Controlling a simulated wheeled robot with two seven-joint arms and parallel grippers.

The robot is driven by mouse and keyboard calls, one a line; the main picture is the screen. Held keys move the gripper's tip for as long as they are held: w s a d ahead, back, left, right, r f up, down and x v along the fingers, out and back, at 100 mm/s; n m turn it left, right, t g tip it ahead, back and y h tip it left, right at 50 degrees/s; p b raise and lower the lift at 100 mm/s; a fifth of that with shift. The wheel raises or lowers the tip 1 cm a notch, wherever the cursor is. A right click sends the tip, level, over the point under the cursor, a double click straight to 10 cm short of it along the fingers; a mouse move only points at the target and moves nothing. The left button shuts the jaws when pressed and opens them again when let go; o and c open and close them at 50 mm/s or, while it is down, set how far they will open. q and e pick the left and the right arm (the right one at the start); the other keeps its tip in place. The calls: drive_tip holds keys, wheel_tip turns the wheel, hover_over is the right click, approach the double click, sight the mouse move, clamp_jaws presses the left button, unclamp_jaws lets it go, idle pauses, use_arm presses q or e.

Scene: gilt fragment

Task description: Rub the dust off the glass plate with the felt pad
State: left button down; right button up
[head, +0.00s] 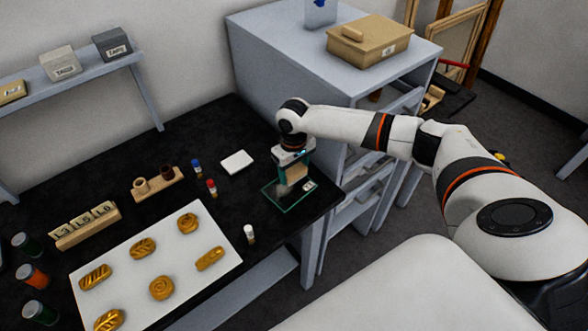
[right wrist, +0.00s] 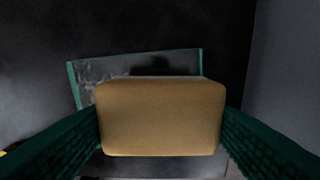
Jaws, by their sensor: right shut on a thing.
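The glass plate (head: 283,203) is a dark, clear sheet with green edges, lying on the black table near its right edge. In the right wrist view the glass plate (right wrist: 92,73) shows pale grey dust streaks on its left part. My right gripper (head: 294,176) is over the plate, pointing down. It is shut on the felt pad (right wrist: 160,118), a tan block between the green fingers. The pad hides the near part of the plate in the wrist view. I cannot tell whether the pad touches the glass. My left gripper is not in view.
A white pad (head: 237,162), small bottles (head: 211,187) and a white tray (head: 222,265) of gilt ornaments are left of the plate. A white-capped vial (head: 249,234) stands near the front edge. A grey cabinet (head: 270,50) with open drawers stands behind.

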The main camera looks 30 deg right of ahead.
drive_tip(key=shift+f+b, duration=0.3)
drive_tip(key=shift+f, duration=0.7)
